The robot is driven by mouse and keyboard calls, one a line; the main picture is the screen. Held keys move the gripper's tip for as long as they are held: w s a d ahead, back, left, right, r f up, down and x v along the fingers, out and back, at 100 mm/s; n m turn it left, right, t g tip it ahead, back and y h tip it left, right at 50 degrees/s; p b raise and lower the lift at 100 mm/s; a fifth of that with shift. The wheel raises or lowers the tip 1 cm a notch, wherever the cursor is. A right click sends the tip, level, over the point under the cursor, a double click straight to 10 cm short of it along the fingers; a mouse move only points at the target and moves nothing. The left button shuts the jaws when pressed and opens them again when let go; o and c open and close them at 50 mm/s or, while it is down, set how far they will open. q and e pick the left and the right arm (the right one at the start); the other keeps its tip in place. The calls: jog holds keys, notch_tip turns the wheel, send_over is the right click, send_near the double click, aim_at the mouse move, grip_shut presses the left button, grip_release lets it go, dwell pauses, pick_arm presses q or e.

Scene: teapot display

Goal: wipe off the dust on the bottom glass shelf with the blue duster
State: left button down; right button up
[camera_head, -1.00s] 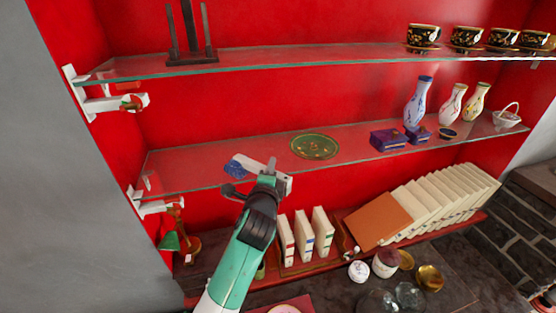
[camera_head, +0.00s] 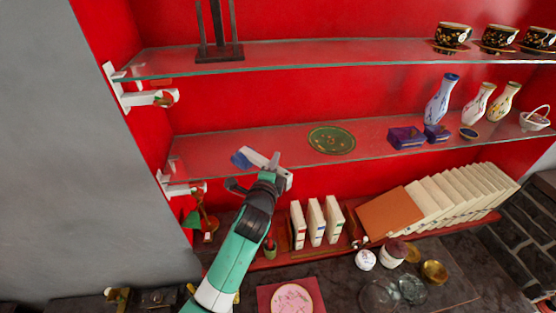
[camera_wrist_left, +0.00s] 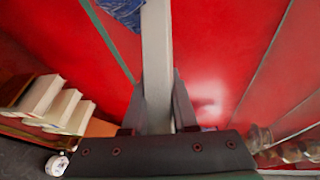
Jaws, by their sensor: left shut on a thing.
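My left gripper (camera_head: 268,179) is shut on the pale handle of the blue duster (camera_head: 241,159). The handle also shows between the fingers in the left wrist view (camera_wrist_left: 157,100), with part of the blue head (camera_wrist_left: 122,12) at the top edge. The duster head is over the left part of the lower glass shelf (camera_head: 372,136), left of the green plate. I cannot tell whether it touches the glass. No dust can be made out on the shelf. My right gripper is not in view.
The green plate (camera_head: 331,140) lies mid-shelf, with purple boxes (camera_head: 407,138), vases (camera_head: 442,99) and a small basket (camera_head: 535,119) to the right. The upper glass shelf (camera_head: 330,54) runs above. Books (camera_head: 315,222) stand below. The shelf's left end is clear.

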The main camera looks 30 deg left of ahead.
aim_at(264, 164)
pick_arm(q)
jog(key=shift+s+a+r+p, duration=0.1)
jog(key=shift+s+a+p, duration=0.35)
jog(key=shift+a+p, duration=0.2)
jog(key=shift+s+a+p, duration=0.45)
jog(key=shift+a+p, duration=0.15)
jog(key=shift+s+a+f, duration=0.15)
jog(key=shift+s+a, duration=0.4)
jog(key=shift+a, duration=0.2)
jog(key=shift+s+a+f, duration=0.1)
jog(key=shift+s+a, duration=0.4)
jog(key=shift+a, duration=0.25)
notch_tip(264, 164, up, 6)
jog(key=shift+r, duration=0.15)
notch_tip(264, 164, up, 3)
